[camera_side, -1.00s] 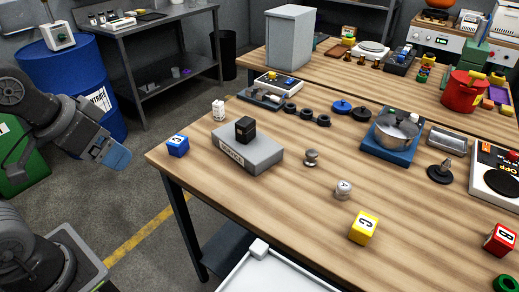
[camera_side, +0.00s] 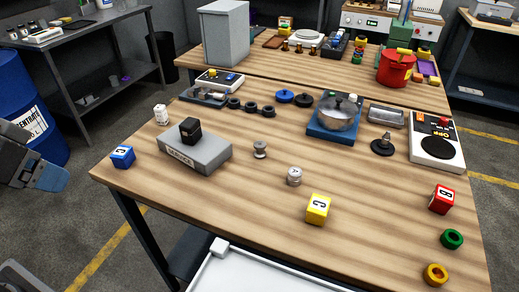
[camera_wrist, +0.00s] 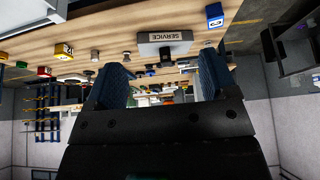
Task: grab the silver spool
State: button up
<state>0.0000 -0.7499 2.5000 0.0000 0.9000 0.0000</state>
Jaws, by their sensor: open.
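The silver spool (camera_side: 260,149) stands upright on the wooden table, right of the grey SERVICE block (camera_side: 195,152). In the wrist view, which looks upside down, the spool (camera_wrist: 127,57) is small and left of the block. My gripper is at the left edge of the side view, off the table's left end, far from the spool, with one blue fingertip (camera_side: 50,178) showing. In the wrist view my gripper (camera_wrist: 162,75) is open, with its two blue fingers wide apart and nothing held between them.
A blue cube (camera_side: 122,156) is at the table's left edge. A grey-white lettered cylinder (camera_side: 294,176) and a yellow cube (camera_side: 318,209) are right and in front of the spool. Black rings (camera_side: 251,106) lie behind it. Bare wood surrounds the spool.

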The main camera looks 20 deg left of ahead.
jog(key=shift+c, duration=0.4)
jog(key=shift+c, duration=0.7)
jog(key=w+d+r+m+g+h, duration=0.1)
jog(key=w+d+r+m, duration=0.1)
jog(key=w, duration=0.4)
jog(key=w+d+r+m, duration=0.1)
jog(key=w+r, duration=0.2)
jog(key=w, duration=0.4)
jog(key=m+g+h, duration=0.2)
jog(key=m, duration=0.5)
send_over(259, 144)
jog(key=s+a, duration=0.4)
jog(key=a, duration=0.1)
notch_tip(259, 144, down, 12)
jog(key=r, duration=0.1)
jog(key=shift+m+h, duration=0.3)
jog(key=shift+m, duration=0.1)
jog(key=x, duration=1)
jog(key=shift+w, duration=0.3)
jog(key=shift+x, duration=2.95)
jog(key=shift+d+r, duration=0.1)
jog(key=shift+d, duration=0.05)
jog(key=shift+c, duration=0.2)
